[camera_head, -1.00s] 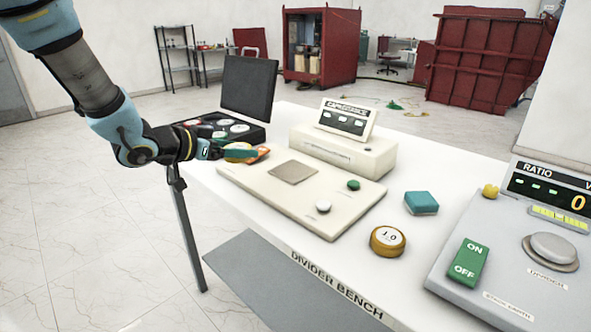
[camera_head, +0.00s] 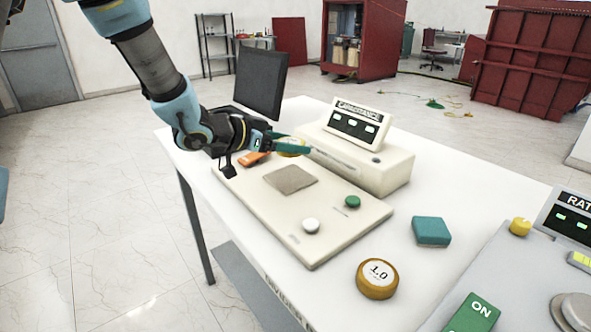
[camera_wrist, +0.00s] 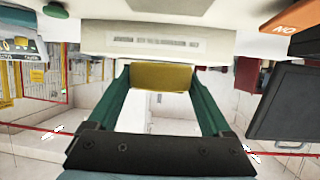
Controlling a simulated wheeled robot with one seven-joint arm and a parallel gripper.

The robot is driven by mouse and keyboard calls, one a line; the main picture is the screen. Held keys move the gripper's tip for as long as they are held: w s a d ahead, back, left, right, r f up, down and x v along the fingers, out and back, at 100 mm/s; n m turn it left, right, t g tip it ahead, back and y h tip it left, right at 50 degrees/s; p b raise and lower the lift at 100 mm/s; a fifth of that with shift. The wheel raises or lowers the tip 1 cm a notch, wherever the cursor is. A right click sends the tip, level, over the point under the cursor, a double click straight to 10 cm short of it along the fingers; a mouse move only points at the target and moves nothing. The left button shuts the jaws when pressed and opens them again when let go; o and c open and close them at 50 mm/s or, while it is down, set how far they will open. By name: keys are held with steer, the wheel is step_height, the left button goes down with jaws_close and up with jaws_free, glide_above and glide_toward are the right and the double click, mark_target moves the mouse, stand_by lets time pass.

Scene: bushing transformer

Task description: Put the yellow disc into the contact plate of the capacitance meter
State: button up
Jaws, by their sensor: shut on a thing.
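My gripper (camera_head: 296,149) is shut on a yellow disc (camera_head: 290,141), held just above the back left part of the capacitance meter (camera_head: 262,201). In the wrist view the disc (camera_wrist: 161,77) is seen edge-on between the two green fingers. The meter's contact plate is a flat grey square (camera_head: 291,179) on its cream base, bare and in front of the gripper. The meter's box with the display (camera_head: 358,124) stands behind the base. My fingers hide part of the disc in the head view.
A second yellow-brown disc marked 1.0 (camera_head: 377,278) lies on the white table. A teal block (camera_head: 431,231), a white knob (camera_head: 310,226) and a green knob (camera_head: 352,202) stand nearby. A dark monitor (camera_head: 261,78) and an orange object (camera_head: 254,159) are at the back left.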

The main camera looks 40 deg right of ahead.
mark_target(290, 177)
steer(key=shift+f+p, duration=0.4)
steer(key=shift+f, duration=2.95)
steer(key=shift+f, duration=0.15)
steer(key=o, duration=1.5)
